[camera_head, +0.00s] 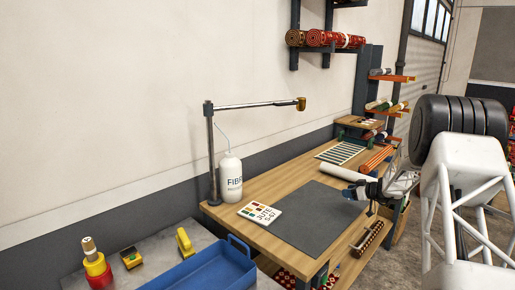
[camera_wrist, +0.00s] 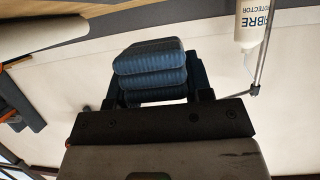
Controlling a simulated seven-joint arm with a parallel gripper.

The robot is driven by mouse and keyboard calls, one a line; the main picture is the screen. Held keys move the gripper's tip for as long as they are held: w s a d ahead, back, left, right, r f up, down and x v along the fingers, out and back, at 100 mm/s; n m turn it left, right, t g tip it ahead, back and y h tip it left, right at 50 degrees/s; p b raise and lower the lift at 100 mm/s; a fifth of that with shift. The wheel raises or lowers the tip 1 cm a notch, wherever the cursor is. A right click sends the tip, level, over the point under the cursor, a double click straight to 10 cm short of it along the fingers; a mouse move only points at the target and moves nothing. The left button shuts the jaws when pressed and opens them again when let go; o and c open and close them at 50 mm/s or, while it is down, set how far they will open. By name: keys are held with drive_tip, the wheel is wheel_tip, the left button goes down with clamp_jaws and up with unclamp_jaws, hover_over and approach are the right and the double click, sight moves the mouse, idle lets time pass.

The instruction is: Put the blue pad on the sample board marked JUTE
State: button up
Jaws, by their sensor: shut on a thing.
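The blue pad (camera_wrist: 150,62), ribbed and layered, is between the fingers of my gripper (camera_wrist: 156,84) in the wrist view. My gripper is shut on it. In the head view my gripper (camera_head: 358,192) is over the right edge of the workbench, and the pad is small and hard to make out there. The sample board marked JUTE (camera_head: 262,213), white with coloured swatches, lies flat at the front left of the bench. It is well to the left of my gripper, with the grey mat between them.
The dark grey mat (camera_head: 318,218) on the workbench is bare. A pale roll (camera_head: 340,174) lies behind the mat.

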drive_tip(key=shift+f, duration=3)
drive_tip(key=shift+r, duration=0.15)
wheel_tip(320, 180, up, 10)
drive_tip(key=shift+f, duration=0.15)
wheel_tip(320, 180, down, 10)
drive_tip(key=shift+f, duration=0.1)
drive_tip(key=shift+v, duration=3.85)
wheel_tip(320, 180, up, 7)
hover_over(347, 209)
drive_tip(key=shift+w, duration=0.1)
drive_tip(key=shift+f, duration=0.1)
drive_tip(key=shift+f, duration=2.4)
